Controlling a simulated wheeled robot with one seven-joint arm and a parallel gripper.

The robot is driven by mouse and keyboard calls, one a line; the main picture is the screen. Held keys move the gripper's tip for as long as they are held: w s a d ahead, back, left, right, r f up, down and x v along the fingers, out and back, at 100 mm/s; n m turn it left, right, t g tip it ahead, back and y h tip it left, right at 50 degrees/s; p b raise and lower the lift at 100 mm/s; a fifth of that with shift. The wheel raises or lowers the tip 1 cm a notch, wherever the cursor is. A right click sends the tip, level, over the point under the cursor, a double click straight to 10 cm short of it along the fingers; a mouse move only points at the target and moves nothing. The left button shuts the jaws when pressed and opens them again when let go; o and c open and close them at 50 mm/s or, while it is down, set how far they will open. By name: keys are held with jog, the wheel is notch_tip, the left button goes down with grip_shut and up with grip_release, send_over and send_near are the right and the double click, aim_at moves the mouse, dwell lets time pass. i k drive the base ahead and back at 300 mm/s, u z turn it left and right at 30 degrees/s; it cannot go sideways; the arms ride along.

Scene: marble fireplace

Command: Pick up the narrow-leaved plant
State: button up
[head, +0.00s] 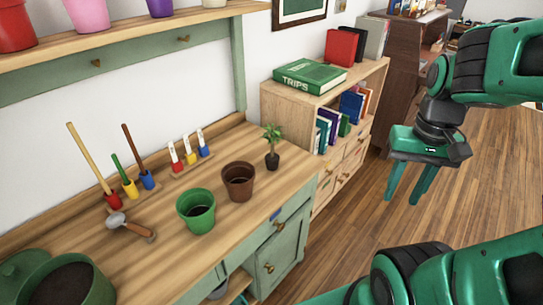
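A small plant (272,137) with narrow green leaves stands upright in a dark little pot near the right end of the wooden workbench (160,235). My gripper (409,197) hangs in the air to the right of the bench, over the wooden floor. Its two green fingers point down and are apart, with nothing between them. It is well to the right of the plant and not touching anything.
A brown pot (238,183) and a green pot (196,211) stand left of the plant. Several coloured-handled tools (130,190), a trowel (130,226) and a large soil-filled pot (75,284) are further left. A bookcase (290,101) stands behind, right of the bench.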

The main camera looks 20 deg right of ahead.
aim_at(273, 158)
jog(key=u, duration=1.05)
jog(key=k, duration=1.5)
jog(key=z, duration=0.75)
jog(key=i, duration=1)
jog(key=u, duration=0.1)
